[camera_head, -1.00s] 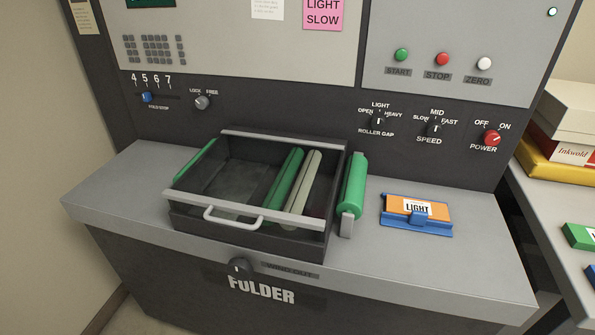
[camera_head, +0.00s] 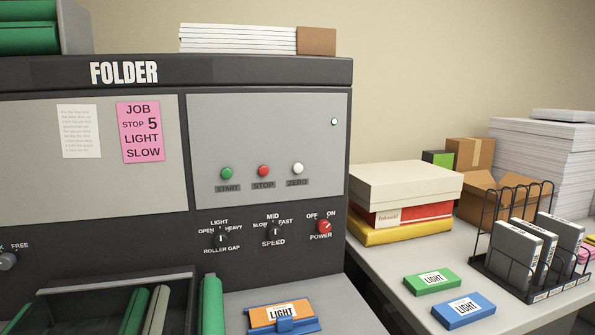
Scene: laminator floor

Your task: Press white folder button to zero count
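The folder machine (camera_head: 230,72) stands at the left and centre of the head view. Its white button (camera_head: 298,168) sits on the light grey panel (camera_head: 300,120), above the label ZERO. A red button (camera_head: 263,170) labelled STOP and a green button (camera_head: 227,173) labelled START are in the same row to its left. No count display is visible on this part of the panel. Neither of my grippers shows in the view, and nothing covers the white button.
Below are the roller gap knob (camera_head: 221,238), speed knob (camera_head: 275,232) and red power knob (camera_head: 325,227). An orange and blue LIGHT block (camera_head: 283,314) lies on the ledge. The right table holds boxes (camera_head: 405,190), a wire rack (camera_head: 545,290) and green (camera_head: 432,279) and blue (camera_head: 463,309) blocks.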

